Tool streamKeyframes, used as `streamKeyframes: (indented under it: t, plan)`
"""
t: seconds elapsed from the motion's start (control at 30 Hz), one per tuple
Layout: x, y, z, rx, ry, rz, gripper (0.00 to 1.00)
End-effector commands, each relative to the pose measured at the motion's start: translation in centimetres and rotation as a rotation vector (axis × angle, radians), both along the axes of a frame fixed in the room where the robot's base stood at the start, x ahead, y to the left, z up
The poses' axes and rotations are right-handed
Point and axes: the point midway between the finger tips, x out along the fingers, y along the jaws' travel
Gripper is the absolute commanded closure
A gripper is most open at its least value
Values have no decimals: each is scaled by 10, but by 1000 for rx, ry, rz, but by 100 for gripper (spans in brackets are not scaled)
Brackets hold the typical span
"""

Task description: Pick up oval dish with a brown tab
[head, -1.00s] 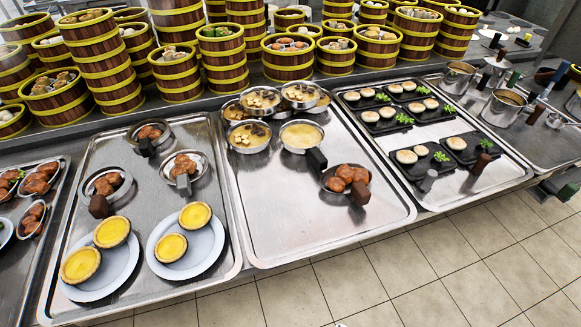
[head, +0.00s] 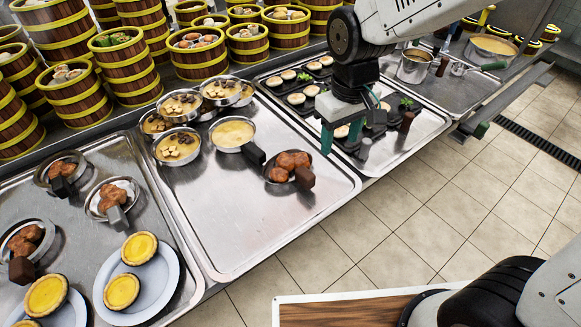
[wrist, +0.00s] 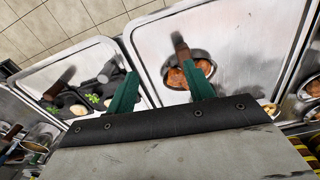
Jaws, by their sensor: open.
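An oval metal dish (head: 271,180) with browned food pieces and a brown tab (head: 305,178) sits on the right part of the middle steel tray. It also shows in the wrist view (wrist: 167,80), its tab (wrist: 180,43) pointing away from my gripper. A similar dish (head: 42,226) with a dark brown tab stands on the left tray. My gripper (head: 340,146) is open and empty, with green fingers, above the border between the middle and right trays. In the wrist view my gripper (wrist: 158,64) has its right finger overlapping the near side of the dish.
Round pans (head: 233,133) cluster at the back of the middle tray (head: 230,225); its front is bare. The right tray (head: 395,150) holds black plates and upright tabs. Steamer towers (head: 130,65) line the back. Tiled floor (head: 430,230) lies in front.

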Motion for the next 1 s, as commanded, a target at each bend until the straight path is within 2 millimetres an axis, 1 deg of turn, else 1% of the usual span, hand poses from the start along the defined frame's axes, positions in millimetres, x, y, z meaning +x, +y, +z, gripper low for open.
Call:
streamKeyframes:
  t: [0.03,0.1,0.2,0.3,0.67,0.83,0.9,1.0]
  plan:
    - [6,16,-17,-6,14,39,47]
    - [13,32,-34,-9,20,81,47]
    - [19,50,-53,-11,23,122,47]
    - [21,59,-64,-11,25,144,47]
    - [24,63,-104,-13,28,150,47]
    - [26,66,-130,-13,28,150,47]
    - [26,66,-138,-12,27,149,47]
    - [26,66,-143,-12,26,149,47]
